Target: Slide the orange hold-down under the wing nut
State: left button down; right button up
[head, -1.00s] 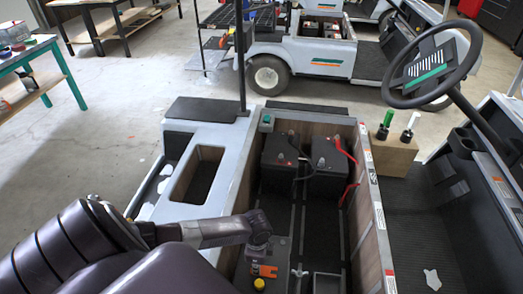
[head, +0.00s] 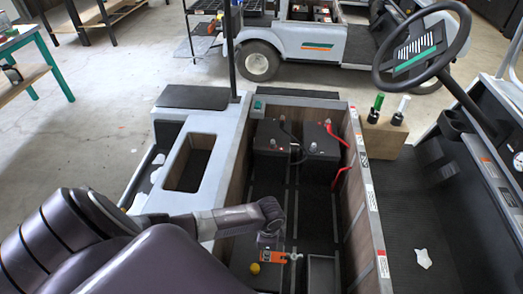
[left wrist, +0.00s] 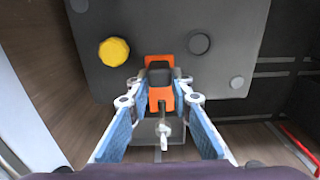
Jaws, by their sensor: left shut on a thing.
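The orange hold-down (head: 270,257) lies on top of a dark grey battery-like box (left wrist: 215,25) with a yellow cap (head: 254,268). The left wrist view shows the orange hold-down (left wrist: 160,66) with a black block on it, between the fingers of my left gripper (left wrist: 160,82). My left gripper is shut on it; the arm hides part of it in the head view. The metal wing nut (head: 295,256) stands just right of the hold-down's end. In the left wrist view the wing nut (left wrist: 163,130) is at that end. I cannot tell how far under it the end reaches. My right gripper is out of view.
Two black batteries (head: 322,150) with red and black cables stand farther back in the bay. The grey cart wall (head: 232,170) is on the left, the wooden bay wall (head: 362,215) on the right.

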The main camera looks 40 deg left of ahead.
pick_arm(q)
jog(key=shift+w+d, duration=0.2)
jog(key=shift+d, duration=0.05)
jog(key=shift+p, duration=0.75)
dwell(1.5)
jog(key=shift+w+d, duration=0.5)
jog(key=shift+d, duration=0.35)
jog(key=shift+w+d, duration=0.5)
jog(key=shift+d, duration=0.35)
dwell(0.5)
jog(key=c, duration=1.7)
grip_release()
jog(key=shift+o, duration=0.2)
notch_tip(320, 180, up, 12)
jog(key=shift+r, duration=0.1)
